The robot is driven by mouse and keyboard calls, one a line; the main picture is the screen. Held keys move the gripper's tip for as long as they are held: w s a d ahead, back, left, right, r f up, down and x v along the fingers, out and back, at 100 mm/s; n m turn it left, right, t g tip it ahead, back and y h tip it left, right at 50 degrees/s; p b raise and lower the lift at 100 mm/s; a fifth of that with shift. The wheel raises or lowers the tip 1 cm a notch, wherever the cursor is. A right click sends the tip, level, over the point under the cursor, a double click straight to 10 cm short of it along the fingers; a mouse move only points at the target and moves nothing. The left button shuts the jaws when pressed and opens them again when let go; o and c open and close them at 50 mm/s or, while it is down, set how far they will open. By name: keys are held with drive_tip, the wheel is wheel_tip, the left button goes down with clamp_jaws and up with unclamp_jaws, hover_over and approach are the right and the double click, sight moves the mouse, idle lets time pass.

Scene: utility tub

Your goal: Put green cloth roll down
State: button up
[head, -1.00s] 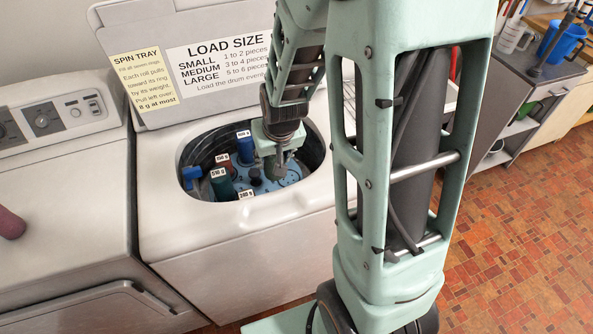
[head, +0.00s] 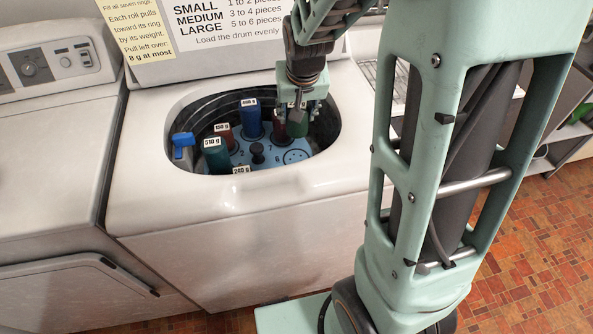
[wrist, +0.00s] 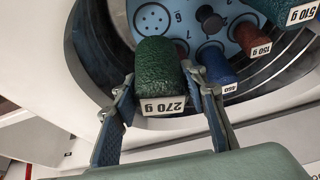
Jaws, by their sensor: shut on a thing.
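The green cloth roll (wrist: 157,68), labelled 270 g, stands between the two fingers of my gripper (wrist: 158,88) in the wrist view. My gripper (head: 298,108) is shut on it. In the head view the roll (head: 297,127) is at the back right of the tub opening, its upper part hidden by the gripper. The blue spin tray (head: 270,172) has numbered rings. An empty ring with holes (head: 296,157) shows in front of the roll; it also shows in the wrist view (wrist: 151,18). I cannot tell whether the roll's base touches the tray.
A dark red roll (head: 279,121) is close left of the green roll. A blue roll (head: 251,121), a 150 g red roll (head: 224,138) and a 510 g teal roll (head: 216,158) stand further left. A dark knob (head: 257,153) rises mid-tray. The white tub rim (head: 230,200) surrounds everything.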

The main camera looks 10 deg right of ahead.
sight(298, 126)
drive_tip(key=b+x, duration=0.2)
drive_tip(key=b, duration=0.1)
drive_tip(key=shift+w+f, duration=0.2)
drive_tip(key=shift+f, duration=0.1)
drive_tip(key=w+b, duration=0.1)
drive_tip(key=b, duration=0.2)
drive_tip(key=shift+d+f+m, duration=0.1)
drive_tip(key=shift+f+m, duration=0.25)
drive_tip(key=shift+m, duration=0.05)
wheel_tip(298, 126, down, 10)
drive_tip(key=shift+r+b, duration=0.15)
drive_tip(key=shift+b, duration=1.1)
drive_tip(key=o, duration=1.4)
drive_tip(key=shift+r, duration=0.1)
drive_tip(key=p+v, duration=0.2)
drive_tip(key=v, duration=1)
drive_tip(key=shift+s+p, duration=0.15)
drive_tip(key=shift+p, duration=0.15)
